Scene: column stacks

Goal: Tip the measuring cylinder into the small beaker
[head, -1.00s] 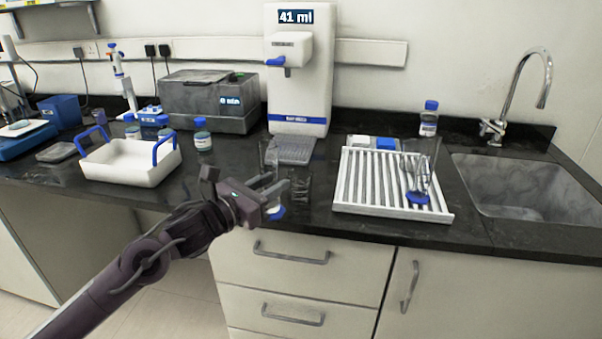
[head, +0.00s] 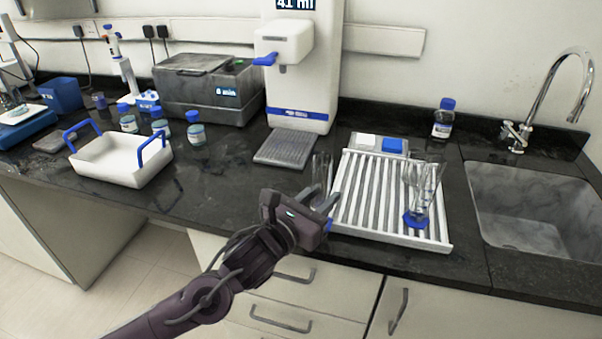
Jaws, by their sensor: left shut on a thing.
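A tall clear glass measuring cylinder (head: 321,170) stands about upright in the fingers of my left gripper (head: 328,205), in front of the rack's left edge. My left gripper is shut on it. A bit of blue, probably its foot, shows below the fingers. Its contents are too faint to tell. I cannot make out the small beaker; my left gripper and wrist cover part of the counter there. My right gripper is not in view.
A white slatted rack (head: 436,240) holds clear glassware with a blue foot (head: 416,220). The sink (head: 540,200) is at the right. A dispenser (head: 300,75) stands behind. A white tray (head: 118,168) and several bottles stand left. The counter between tray and gripper is clear.

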